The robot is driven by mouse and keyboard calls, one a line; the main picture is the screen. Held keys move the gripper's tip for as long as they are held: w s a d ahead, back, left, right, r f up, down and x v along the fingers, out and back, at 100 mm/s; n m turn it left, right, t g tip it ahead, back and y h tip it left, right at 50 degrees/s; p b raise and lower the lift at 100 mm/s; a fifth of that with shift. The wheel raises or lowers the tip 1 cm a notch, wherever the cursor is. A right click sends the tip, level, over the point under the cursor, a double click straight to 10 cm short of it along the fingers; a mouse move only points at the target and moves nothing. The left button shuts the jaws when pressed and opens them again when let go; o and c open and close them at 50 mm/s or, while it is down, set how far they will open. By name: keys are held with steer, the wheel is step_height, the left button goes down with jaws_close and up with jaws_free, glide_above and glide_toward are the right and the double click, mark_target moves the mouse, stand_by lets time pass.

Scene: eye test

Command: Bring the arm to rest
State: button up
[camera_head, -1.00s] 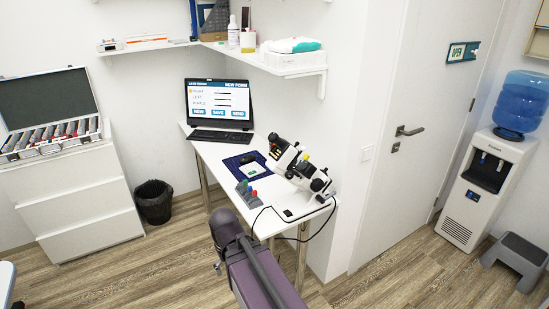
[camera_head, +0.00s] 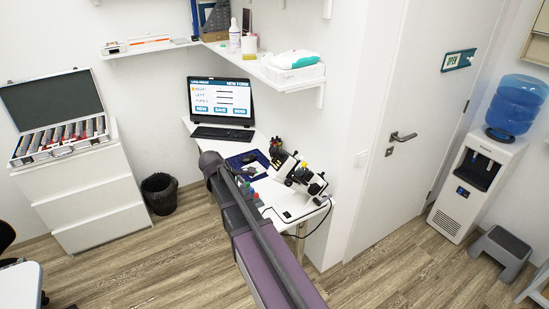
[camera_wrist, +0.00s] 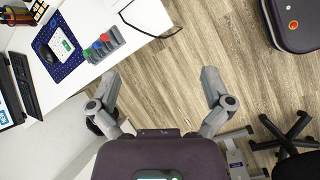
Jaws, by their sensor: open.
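My gripper (camera_wrist: 162,88) shows in the wrist view with its two grey fingers spread wide apart. Nothing is between them; only bare wood floor lies beyond. The white desk (camera_wrist: 118,65) is to the left of the fingers in that view. In the head view my purple arm reaches up from the bottom toward the desk's left side, and the gripper itself cannot be made out there.
The desk carries a computer screen (camera_head: 220,98), a keyboard (camera_head: 222,133), a blue mat (camera_wrist: 72,62), small coloured-top bottles (camera_wrist: 105,47) and a black-and-white optical instrument (camera_head: 298,172). A bin (camera_head: 159,194) stands left of it. Floor (camera_head: 150,270) is clear in front.

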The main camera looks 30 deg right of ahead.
steer(key=w+d+r+n+h+p, duration=0.1)
steer(key=w+d+r+n+p, duration=0.1)
steer(key=w+r+n+p, duration=0.1)
steer(key=w+d+r+n+h+p, duration=0.2)
steer(key=w+r+n+p, duration=0.1)
steer(key=r, duration=0.5)
steer(key=w+p, duration=0.1)
steer(key=w, duration=0.1)
steer(key=shift+w+d+r, duration=0.2)
steer(key=shift+w+d, duration=0.15)
steer(key=shift+d+f, duration=0.1)
steer(key=shift+f, duration=0.05)
steer(key=b+x, duration=0.7)
steer(key=x, duration=0.2)
steer(key=shift+d+f, duration=0.25)
steer(key=shift+a+r, duration=0.1)
steer(key=shift+r, duration=0.05)
stand_by(0.6)
